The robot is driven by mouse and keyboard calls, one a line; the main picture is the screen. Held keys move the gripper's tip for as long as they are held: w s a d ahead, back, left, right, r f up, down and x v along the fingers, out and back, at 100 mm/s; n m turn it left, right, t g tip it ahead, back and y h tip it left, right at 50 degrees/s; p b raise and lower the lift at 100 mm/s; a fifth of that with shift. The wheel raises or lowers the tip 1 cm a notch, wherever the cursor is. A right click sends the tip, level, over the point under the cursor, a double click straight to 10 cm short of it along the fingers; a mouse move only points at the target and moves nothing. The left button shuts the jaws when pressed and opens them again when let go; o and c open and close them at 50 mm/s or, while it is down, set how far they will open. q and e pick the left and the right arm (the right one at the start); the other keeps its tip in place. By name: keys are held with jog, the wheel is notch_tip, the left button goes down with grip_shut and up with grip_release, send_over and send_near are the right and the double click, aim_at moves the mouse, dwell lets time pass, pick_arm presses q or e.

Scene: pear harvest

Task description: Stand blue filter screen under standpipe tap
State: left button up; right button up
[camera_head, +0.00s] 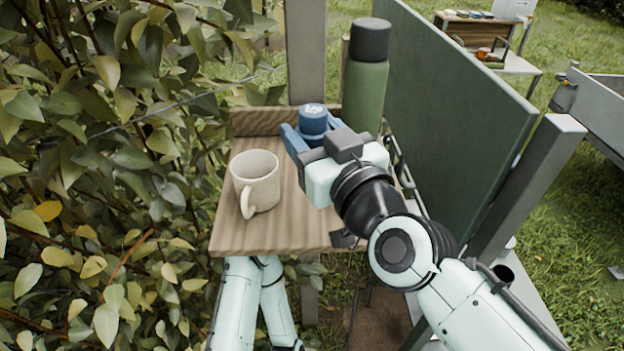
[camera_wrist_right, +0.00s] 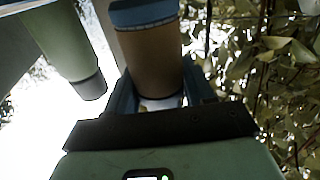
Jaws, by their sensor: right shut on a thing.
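My right gripper (camera_head: 302,138) reaches over the wooden shelf from the right. Its blue fingers are shut on a short cylinder with a blue top and a white mark, which looks like the blue filter screen (camera_head: 313,117). In the right wrist view the filter screen (camera_wrist_right: 150,55) shows a brown side and a blue band, between the fingers (camera_wrist_right: 160,95). Whether it touches the shelf is hidden. My left gripper is out of view. I cannot make out a standpipe tap in either view.
A cream mug (camera_head: 256,183) stands on the left of the wooden shelf (camera_head: 275,238). A green flask (camera_head: 366,85) with a dark cap stands behind the gripper. A dark green panel (camera_head: 450,110) rises close on the right. Leafy branches (camera_head: 90,150) crowd the left.

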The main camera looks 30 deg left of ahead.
notch_tip(320, 180, down, 5)
jog(key=shift+r+b, duration=0.15)
jog(key=shift+b, duration=0.65)
jog(key=shift+s+f+b, duration=0.15)
jog(key=shift+f+b, duration=0.15)
jog(key=shift+f, duration=0.3)
notch_tip(320, 180, down, 2)
jog(key=shift+f+b, duration=0.2)
jog(key=shift+b, duration=0.15)
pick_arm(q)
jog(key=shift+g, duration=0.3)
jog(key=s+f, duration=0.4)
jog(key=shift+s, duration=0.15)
pick_arm(e)
jog(key=shift+f, duration=0.25)
jog(key=shift+f, duration=0.2)
jog(key=o, duration=0.9)
jog(key=shift+o, duration=0.6)
jog(key=shift+r, duration=0.1)
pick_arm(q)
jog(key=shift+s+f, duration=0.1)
